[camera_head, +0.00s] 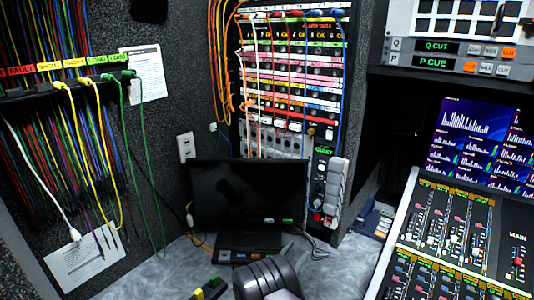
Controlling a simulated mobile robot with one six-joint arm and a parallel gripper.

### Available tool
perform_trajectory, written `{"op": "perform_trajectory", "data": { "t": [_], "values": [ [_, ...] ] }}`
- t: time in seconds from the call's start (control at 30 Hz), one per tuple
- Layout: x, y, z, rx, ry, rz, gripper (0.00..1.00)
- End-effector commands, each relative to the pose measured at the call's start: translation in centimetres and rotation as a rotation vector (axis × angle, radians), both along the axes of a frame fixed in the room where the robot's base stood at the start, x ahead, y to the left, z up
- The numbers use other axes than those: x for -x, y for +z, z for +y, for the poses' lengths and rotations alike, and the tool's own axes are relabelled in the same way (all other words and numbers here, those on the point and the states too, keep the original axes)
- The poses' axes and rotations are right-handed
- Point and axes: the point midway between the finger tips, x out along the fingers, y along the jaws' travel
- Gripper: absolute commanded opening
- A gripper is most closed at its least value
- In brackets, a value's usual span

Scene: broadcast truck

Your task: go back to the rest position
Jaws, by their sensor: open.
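A dark grey rounded part, which looks like a link of my arm, rises at the bottom middle in front of the desk. It hides a piece of the desk and the front of the dark screen's base. Whether the arm is at its rest position cannot be told from this view.
A dark screen (249,193) stands on the grey desk (335,270). A rack (290,90) with patch cables is behind it. More cables hang on the left wall. A mixing console (440,245) fills the right. A small black object (210,289) lies at the front.

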Motion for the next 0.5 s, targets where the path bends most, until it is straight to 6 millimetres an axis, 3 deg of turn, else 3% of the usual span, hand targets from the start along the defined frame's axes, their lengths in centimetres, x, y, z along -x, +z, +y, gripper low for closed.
{"op": "perform_trajectory", "data": {
  "t": [0.2, 0.33, 0.43, 0.5],
  "values": [
    [-3.6, 7.5, -0.8, -0.266, 0.092, 0.028, 0.42],
    [-4.5, 13.4, -0.7, -0.440, 0.202, 0.089, 0.42],
    [-2.9, 19.3, -0.2, -0.575, 0.337, 0.186, 0.42],
    [0.5, 23.6, 0.6, -0.644, 0.453, 0.292, 0.42]
  ]
}}
